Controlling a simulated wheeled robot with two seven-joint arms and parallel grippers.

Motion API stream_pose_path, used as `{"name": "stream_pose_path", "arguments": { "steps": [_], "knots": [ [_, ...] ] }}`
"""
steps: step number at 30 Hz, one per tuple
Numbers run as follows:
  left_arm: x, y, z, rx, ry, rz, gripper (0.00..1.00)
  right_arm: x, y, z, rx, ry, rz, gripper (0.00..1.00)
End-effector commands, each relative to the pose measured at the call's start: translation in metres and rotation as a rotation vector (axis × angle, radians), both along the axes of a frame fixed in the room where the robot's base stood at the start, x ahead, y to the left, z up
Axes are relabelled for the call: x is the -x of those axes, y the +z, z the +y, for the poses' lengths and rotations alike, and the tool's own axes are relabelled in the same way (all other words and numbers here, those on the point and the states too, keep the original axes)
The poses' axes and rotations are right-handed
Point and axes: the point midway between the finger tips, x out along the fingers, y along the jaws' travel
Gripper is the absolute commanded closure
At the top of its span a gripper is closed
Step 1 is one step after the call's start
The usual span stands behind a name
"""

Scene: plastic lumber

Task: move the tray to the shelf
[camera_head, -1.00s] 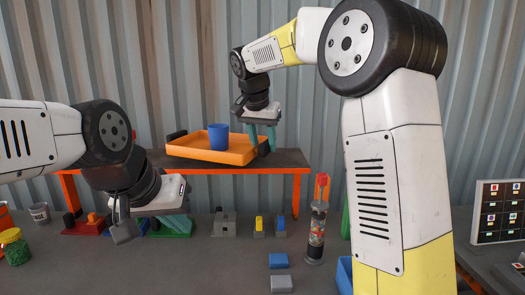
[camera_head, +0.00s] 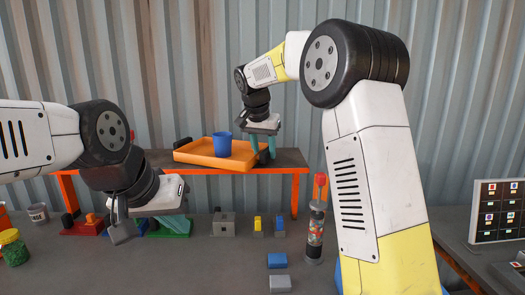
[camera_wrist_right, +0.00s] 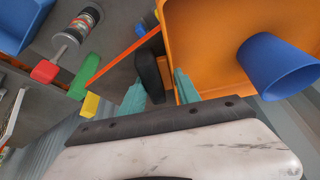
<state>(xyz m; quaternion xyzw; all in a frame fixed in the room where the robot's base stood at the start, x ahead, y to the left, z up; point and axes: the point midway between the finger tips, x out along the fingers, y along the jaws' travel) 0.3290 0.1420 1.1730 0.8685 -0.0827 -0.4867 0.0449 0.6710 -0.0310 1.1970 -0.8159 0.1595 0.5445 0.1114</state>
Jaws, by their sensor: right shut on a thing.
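The orange tray (camera_head: 205,159) with black end handles is at the shelf (camera_head: 288,158), over its dark top; I cannot tell whether it rests fully on it. A blue cup (camera_head: 222,145) stands upright in the tray. My right gripper (camera_head: 262,150) is shut on the tray's right black handle (camera_wrist_right: 150,72), seen between the teal fingers in the right wrist view. The cup also shows there (camera_wrist_right: 275,65). My left gripper (camera_head: 115,225) hangs over the table at the left, apart from the tray; its finger gap is unclear.
Below the shelf, the table holds a green-filled jar (camera_head: 14,248), a grey cup (camera_head: 38,213), a red-capped clear cylinder (camera_head: 316,225) and blue (camera_head: 277,260) and grey (camera_head: 280,284) blocks. A panel (camera_head: 497,210) stands at right. Corrugated wall behind.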

Motion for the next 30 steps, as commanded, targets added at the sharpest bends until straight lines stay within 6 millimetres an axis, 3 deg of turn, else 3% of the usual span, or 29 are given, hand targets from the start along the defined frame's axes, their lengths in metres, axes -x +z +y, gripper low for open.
{"name": "stream_pose_path", "arguments": {
  "steps": [2,3,6,17,23,30],
  "knots": [
    [0.0,0.0,0.0,0.0,0.0,0.0,1.0,0.0,0.0,0.0,-0.002,0.0,-0.003,1.0],
    [0.0,0.0,0.0,0.0,0.0,0.0,1.0,0.0,-0.001,0.0,0.0,0.0,0.0,0.53],
    [0.0,0.0,0.0,0.0,0.0,0.0,1.0,0.0,-0.001,0.0,0.0,0.0,0.0,0.39],
    [0.0,0.0,0.0,0.0,0.0,0.0,1.0,0.001,0.003,0.001,0.0,0.0,-0.001,0.39],
    [0.0,0.0,0.0,0.0,0.0,0.0,1.0,0.012,0.032,0.005,-0.002,0.0,-0.004,0.39],
    [0.0,0.0,0.0,0.0,0.0,0.0,1.0,0.03,0.08,0.012,-0.002,0.0,-0.004,0.39]
  ]
}}
